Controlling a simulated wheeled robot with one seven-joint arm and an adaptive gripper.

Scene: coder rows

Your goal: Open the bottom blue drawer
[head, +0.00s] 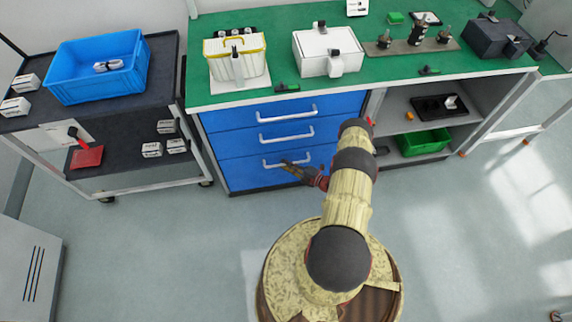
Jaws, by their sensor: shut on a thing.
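The blue drawer unit stands under the green bench top, with three stacked drawers. The bottom blue drawer (240,176) is the lowest, with a white bar handle (273,166) near its top. It looks closed, flush with the drawers above. My gripper (287,168) is at this handle, toward its right half, reaching in from the right. The gripper is shut on the handle. The fingers are small and dark here, and they cover part of the bar. My arm hides the right edge of the unit.
A black cart (100,187) with a blue bin (98,70) stands left of the drawers. Open shelves with a green crate (424,142) are to the right. The floor (180,245) before the drawers is clear, apart from my base.

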